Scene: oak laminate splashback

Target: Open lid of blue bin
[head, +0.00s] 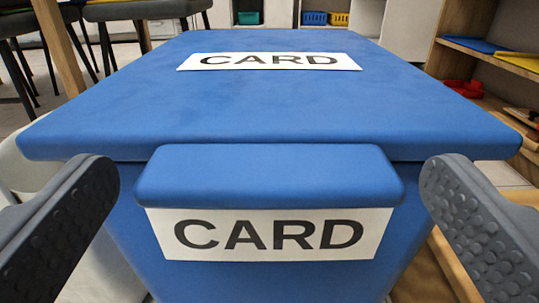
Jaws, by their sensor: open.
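The blue bin (270,277) stands straight ahead in the head view and fills most of the picture. Its flat blue lid (270,110) lies closed on top, with a white CARD label near the back. A raised blue lip (268,176) sticks out at the front middle of the lid's edge. A second white CARD label (268,234) is below the lip on the front. My gripper (268,195) is open, with one dark dotted finger on each side of the lip. Visible gaps separate both fingers from the lip, and nothing is held.
Dark chairs (130,12) and a wooden table leg (62,50) stand at the back left. A wooden shelf (480,60) with blue, yellow and red items is at the right. Small bins (314,18) sit on far shelving. A white surface is at the left of the bin.

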